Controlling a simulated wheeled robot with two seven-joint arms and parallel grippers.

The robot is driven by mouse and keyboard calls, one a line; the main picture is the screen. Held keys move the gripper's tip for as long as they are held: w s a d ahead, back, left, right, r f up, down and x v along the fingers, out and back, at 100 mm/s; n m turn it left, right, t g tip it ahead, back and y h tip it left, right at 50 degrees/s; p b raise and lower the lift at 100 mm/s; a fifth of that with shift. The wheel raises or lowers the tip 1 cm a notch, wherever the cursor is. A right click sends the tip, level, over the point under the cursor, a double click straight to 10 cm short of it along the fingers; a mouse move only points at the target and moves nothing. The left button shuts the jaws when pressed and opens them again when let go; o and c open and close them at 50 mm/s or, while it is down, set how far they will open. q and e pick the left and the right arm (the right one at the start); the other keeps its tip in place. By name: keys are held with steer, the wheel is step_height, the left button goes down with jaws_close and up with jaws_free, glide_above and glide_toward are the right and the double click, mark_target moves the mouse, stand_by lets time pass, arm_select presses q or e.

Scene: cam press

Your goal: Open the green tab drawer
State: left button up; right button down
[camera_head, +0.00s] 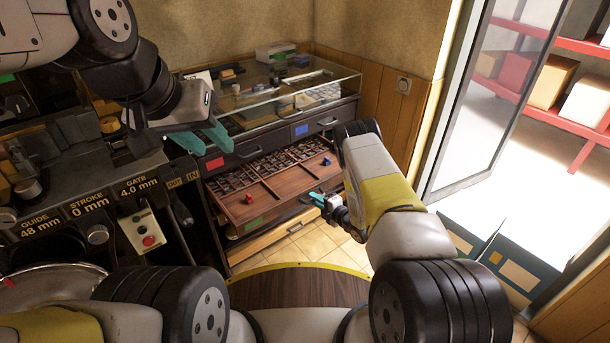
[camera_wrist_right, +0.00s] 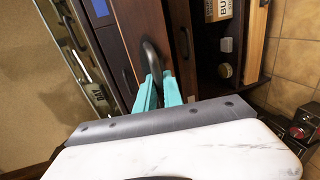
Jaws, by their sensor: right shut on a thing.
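The green tab (camera_head: 254,223) is on the front of a brown drawer (camera_head: 240,208) that stands out from the dark cabinet. Its divided compartments show from above. My right gripper (camera_head: 322,201) is at the right part of this drawer's front. In the right wrist view its teal fingers (camera_wrist_right: 158,92) are shut on a black curved handle (camera_wrist_right: 151,58). My left gripper (camera_head: 218,143) is raised in front of the cabinet's left side, its fingers apart and empty, touching nothing that I can make out.
Above are drawers with a red tab (camera_head: 215,163) and a blue tab (camera_head: 301,129), under a glass case (camera_head: 285,90). A light wood drawer (camera_head: 275,240) is below. A machine panel (camera_head: 90,205) stands left. Blue boxes (camera_head: 505,265) are on the floor at right.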

steer(key=shift+f+v, duration=0.2)
steer(key=shift+v, duration=0.75)
steer(key=shift+f+v, duration=0.2)
steer(key=shift+v, duration=0.8)
steer(key=c, duration=1.7)
jaws_free()
steer(key=shift+c, duration=0.2)
steer(key=shift+d, duration=0.1)
steer(key=v, duration=0.7)
steer(key=shift+s, duration=0.35)
steer(key=shift+d, duration=0.1)
steer(key=shift+w+r, duration=0.1)
steer(key=shift+r, duration=0.05)
